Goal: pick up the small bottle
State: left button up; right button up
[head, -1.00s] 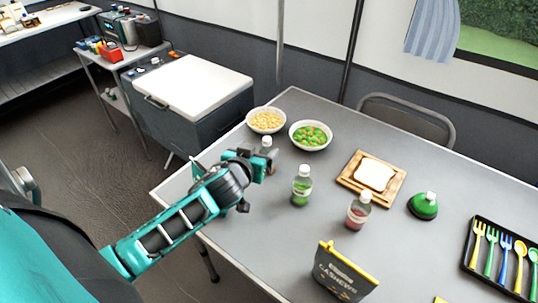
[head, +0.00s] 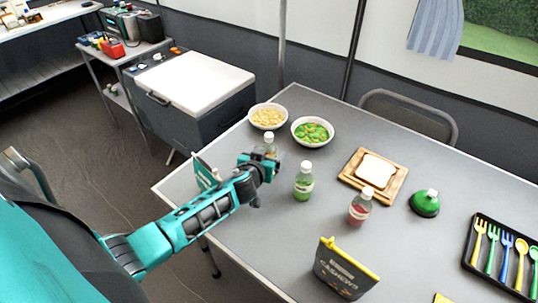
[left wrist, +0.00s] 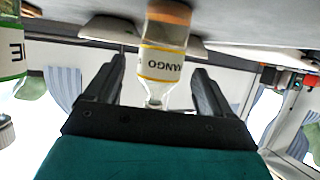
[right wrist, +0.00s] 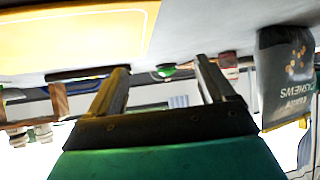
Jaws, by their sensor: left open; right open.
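A small bottle with a white and yellow mango label (left wrist: 163,62) shows upside down in the left wrist view, orange at its base, between the two finger lines. In the head view only the upper part of this bottle (head: 269,141) shows behind my left gripper (head: 270,166). My left gripper is open around or just short of the bottle; I cannot tell which. A green bottle (head: 303,185) stands to its right, and a red bottle (head: 359,210) farther right. My right gripper (right wrist: 163,67) is open and empty, and out of the head view.
Two bowls, one with pale food (head: 267,117) and one with green and orange food (head: 312,132), stand behind the bottles. A bread board (head: 352,180), a green dispenser (head: 424,204), a cutlery tray (head: 471,262) and a cashew bag (head: 342,272) are also on the grey table (head: 290,230).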

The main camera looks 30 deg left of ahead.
pick_arm(q)
jog(key=shift+w+a+f, duration=0.1)
jog(key=shift+w+f, duration=0.05)
jog(key=shift+w, duration=0.25)
jog(key=shift+c, duration=0.2)
jog(key=c, duration=1)
notch_tip(320, 180, up, 20)
jog(key=shift+r, duration=0.1)
